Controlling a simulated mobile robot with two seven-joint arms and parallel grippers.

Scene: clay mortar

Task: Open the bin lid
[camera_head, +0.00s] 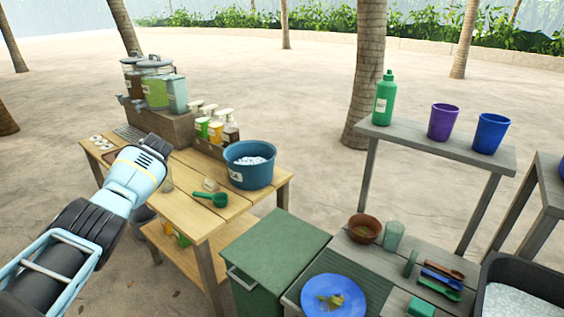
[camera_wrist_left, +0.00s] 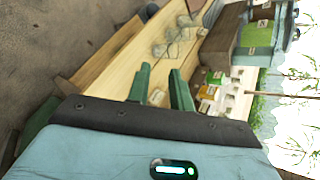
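The bin is a green box with a flat green lid (camera_head: 278,245) at the lower middle of the head view, between the wooden table and the grey counter. The lid lies flat and closed, and a pale bar handle (camera_head: 241,279) is on the bin's left-hand front face. My left arm reaches in from the left, its hand over the wooden table, up and left of the bin and apart from it. In the left wrist view the green fingers of my left gripper (camera_wrist_left: 160,78) stand apart with nothing between them. My right gripper is not in view.
The wooden table (camera_head: 180,205) holds a blue tub (camera_head: 250,164), a green scoop (camera_head: 211,198), bottles and drink dispensers (camera_head: 155,85). Right of the bin, a blue plate (camera_head: 333,298) lies near a brown bowl (camera_head: 364,229). A raised shelf (camera_head: 435,142) holds a green bottle and two cups.

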